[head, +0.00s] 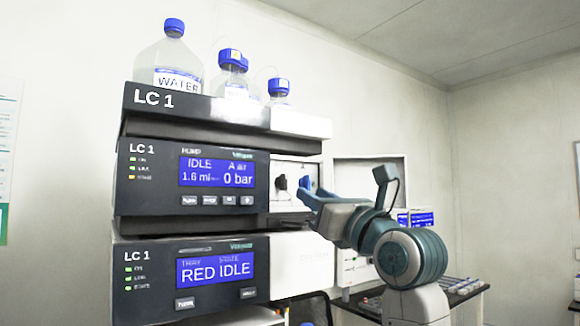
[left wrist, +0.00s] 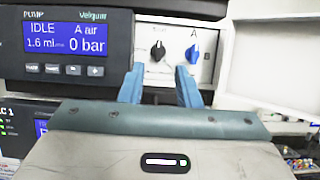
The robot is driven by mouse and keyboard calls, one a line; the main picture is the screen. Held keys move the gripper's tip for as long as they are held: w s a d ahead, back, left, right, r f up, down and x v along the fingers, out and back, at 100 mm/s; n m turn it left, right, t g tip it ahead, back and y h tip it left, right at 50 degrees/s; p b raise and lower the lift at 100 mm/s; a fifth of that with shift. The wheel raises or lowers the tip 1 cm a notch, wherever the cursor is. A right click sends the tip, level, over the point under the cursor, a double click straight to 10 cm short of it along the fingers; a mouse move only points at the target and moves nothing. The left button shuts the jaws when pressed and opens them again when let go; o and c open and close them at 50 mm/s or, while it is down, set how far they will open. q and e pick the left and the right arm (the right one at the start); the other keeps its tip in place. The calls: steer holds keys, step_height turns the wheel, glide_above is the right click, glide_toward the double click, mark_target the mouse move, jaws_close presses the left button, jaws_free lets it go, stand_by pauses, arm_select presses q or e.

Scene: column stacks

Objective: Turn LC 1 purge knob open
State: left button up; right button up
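The LC 1 pump module (head: 150,178) has a white panel with a black knob (head: 281,184) and a blue knob (head: 305,183). In the left wrist view the black knob (left wrist: 158,51) has its pointer roughly upright under a blurred label. The blue knob (left wrist: 194,53) sits to its right under the letter A. I cannot tell from the labels which is the purge knob. My left gripper (head: 312,197) is in front of the panel. In the left wrist view its fingers (left wrist: 159,86) are apart and empty, below the black knob. My right gripper is not in view.
The pump display (head: 216,173) reads IDLE and 0 bar. A lower module (head: 150,273) reads RED IDLE. Bottles (head: 175,55) stand on top of the stack. A white open door or panel (left wrist: 268,55) stands right of the knobs. A bench (head: 465,296) lies behind my arm.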

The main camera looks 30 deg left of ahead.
mark_target(286, 178)
arm_select(q)
steer(key=p+x, duration=0.6)
steer(key=x, duration=0.2)
steer(key=shift+a+r, duration=0.25)
steer(key=shift+a, duration=0.3)
steer(key=shift+w, duration=0.1)
steer(key=shift+c, duration=0.2)
jaws_close()
